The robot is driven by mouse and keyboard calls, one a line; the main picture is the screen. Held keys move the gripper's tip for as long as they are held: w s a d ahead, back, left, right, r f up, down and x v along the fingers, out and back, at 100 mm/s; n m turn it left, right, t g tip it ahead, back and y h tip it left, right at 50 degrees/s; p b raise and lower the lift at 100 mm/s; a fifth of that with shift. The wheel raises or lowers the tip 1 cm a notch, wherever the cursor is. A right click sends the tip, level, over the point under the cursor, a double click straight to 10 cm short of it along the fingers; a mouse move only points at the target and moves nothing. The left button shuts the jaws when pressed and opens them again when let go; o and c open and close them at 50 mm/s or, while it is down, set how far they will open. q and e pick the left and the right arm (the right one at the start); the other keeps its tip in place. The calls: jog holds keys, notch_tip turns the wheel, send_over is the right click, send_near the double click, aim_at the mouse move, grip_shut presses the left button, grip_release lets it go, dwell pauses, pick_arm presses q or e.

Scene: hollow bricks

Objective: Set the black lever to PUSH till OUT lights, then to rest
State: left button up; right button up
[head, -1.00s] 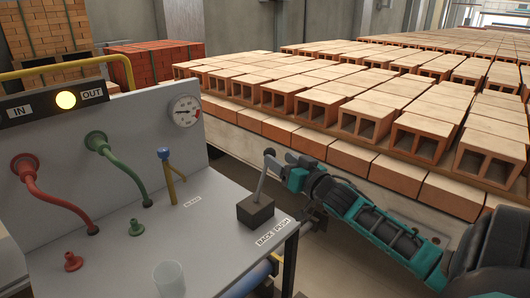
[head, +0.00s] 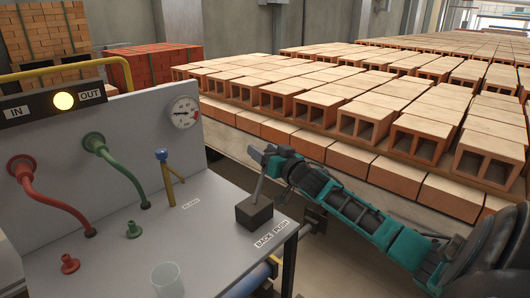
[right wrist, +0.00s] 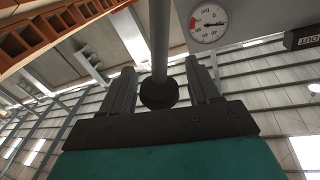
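The black lever (head: 259,189) rises from a dark block (head: 254,212) on the grey console and leans slightly right of upright. BACK and PUSH labels (head: 272,234) lie in front of the block. My right gripper (head: 257,152) is at the lever's top. In the right wrist view the lever's round knob (right wrist: 159,93) sits between my two fingers, which stand apart with small gaps beside it. A yellow lamp (head: 64,101) glows beside the OUT label (head: 90,94); an IN label (head: 17,113) is to its left. My left gripper is out of view.
A pressure gauge (head: 185,112) is on the back panel. Red and green hoses (head: 125,174), a blue-topped yellow valve handle (head: 166,176) and a clear cup (head: 166,278) are on the console. Stacked hollow bricks (head: 365,120) stand behind my right arm.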

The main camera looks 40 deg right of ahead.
grip_shut()
dwell(0.3)
jog(key=a+r+n+t+p, duration=0.1)
jog(key=a+n, duration=0.4)
jog(key=a, duration=0.1)
jog(key=shift+s+r+p, duration=0.2)
jog(key=shift+s+p, duration=0.1)
jog(key=shift+p, duration=0.05)
jog(key=shift+o, duration=0.3)
grip_release()
